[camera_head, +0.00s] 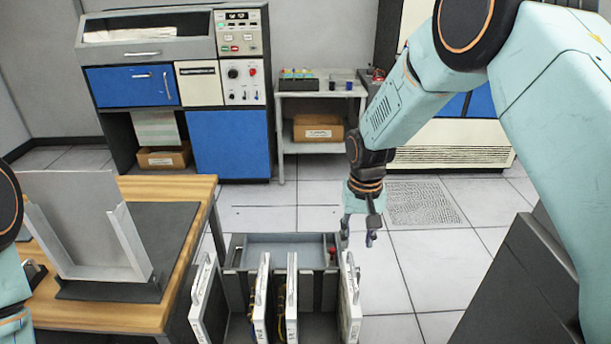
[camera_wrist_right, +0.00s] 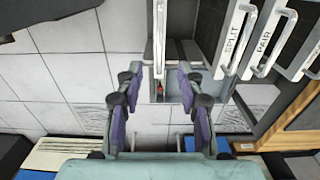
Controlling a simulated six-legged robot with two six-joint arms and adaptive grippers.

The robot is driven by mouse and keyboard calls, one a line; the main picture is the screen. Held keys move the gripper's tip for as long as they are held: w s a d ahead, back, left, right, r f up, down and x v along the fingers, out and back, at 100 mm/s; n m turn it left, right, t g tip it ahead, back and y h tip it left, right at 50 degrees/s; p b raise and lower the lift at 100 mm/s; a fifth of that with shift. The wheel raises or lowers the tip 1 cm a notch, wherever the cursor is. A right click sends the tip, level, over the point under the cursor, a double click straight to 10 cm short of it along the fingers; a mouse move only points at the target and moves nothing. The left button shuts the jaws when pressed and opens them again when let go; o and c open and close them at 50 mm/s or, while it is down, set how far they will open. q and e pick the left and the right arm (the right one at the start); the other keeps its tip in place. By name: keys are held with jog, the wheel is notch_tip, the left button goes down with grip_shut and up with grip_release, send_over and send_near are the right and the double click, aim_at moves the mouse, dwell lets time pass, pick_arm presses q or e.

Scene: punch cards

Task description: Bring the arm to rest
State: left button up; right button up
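My right arm reaches in from the right in the head view. Its gripper (camera_head: 358,234) hangs fingers down, just above and behind the far end of the rightmost upright panel (camera_head: 350,300). In the wrist view the right gripper (camera_wrist_right: 158,85) has its fingers spread, with nothing held. A white panel handle (camera_wrist_right: 160,35) lies beyond the fingertips, apart from them as far as I can tell. Only parts of my left arm show at the left edge of the head view. Its gripper is out of sight.
A grey rack (camera_head: 285,250) holds several upright panels; two handles read SPLIT (camera_wrist_right: 235,40) and PAIR (camera_wrist_right: 268,42). A wooden table (camera_head: 195,230) at left carries a grey angled stand (camera_head: 80,215). A blue-and-grey machine (camera_head: 228,145) and cart (camera_head: 320,92) stand behind.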

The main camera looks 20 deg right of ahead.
jog(key=shift+n, duration=0.4)
jog(key=s+f, duration=0.3)
jog(key=s+a+f, duration=0.1)
jog(key=s+f, duration=0.1)
jog(key=f, duration=0.1)
jog(key=s+f, duration=0.3)
jog(key=shift+s+a+f, duration=0.35)
jog(key=s+a+f+n, duration=0.1)
jog(key=s+f, duration=0.2)
jog(key=s, duration=1.1)
jog(key=s+a+f+n, duration=0.1)
jog(key=s+f, duration=0.2)
jog(key=s, duration=1)
notch_tip(320, 180, down, 10)
jog(key=b, duration=0.9)
jog(key=shift+w+d+r, duration=0.2)
jog(key=shift+d, duration=0.05)
jog(key=shift+r, duration=0.1)
